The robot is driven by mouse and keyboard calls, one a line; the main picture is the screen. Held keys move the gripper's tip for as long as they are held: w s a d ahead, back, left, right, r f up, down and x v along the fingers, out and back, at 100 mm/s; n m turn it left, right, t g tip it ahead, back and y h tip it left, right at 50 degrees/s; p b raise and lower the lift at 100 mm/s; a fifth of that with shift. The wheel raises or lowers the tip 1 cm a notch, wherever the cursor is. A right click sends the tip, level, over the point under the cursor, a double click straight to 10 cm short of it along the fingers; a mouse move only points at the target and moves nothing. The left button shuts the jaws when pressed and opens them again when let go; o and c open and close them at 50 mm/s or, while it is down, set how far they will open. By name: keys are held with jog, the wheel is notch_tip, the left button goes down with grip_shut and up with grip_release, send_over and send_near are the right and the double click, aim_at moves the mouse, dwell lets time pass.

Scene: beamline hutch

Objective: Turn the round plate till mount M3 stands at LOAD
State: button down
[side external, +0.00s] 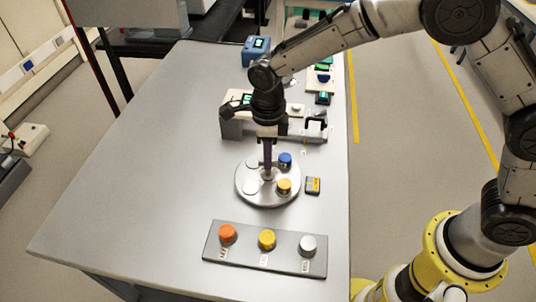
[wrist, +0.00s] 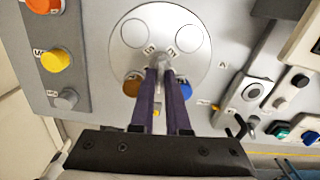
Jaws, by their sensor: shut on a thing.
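The round plate (side external: 266,203) lies on the bench and also shows in the wrist view (wrist: 161,22). It bears a blue mount (side external: 285,159) at the far right and an orange-yellow mount (side external: 284,186) at the near right. Two pale round seats (wrist: 135,33) (wrist: 188,38) look empty. Small labels lie near the plate's middle, too small to read, so I cannot tell which position is M3. My gripper (side external: 267,176) points down over the plate's middle, shut on the central post (wrist: 164,66). Its fingers partly hide the mounts in the wrist view. I cannot read a LOAD mark.
A small yellow-and-black block (side external: 313,185) lies just right of the plate. A grey strip (side external: 213,252) with orange, yellow and white caps is in front. A grey device with a black clamp (side external: 316,122) stands behind. The bench's left side (side external: 130,190) is clear.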

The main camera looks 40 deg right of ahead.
jog(key=shift+r+m, duration=0.15)
jog(key=shift+m, duration=0.95)
jog(key=c, duration=0.9)
grip_release()
notch_tip(320, 180, up, 14)
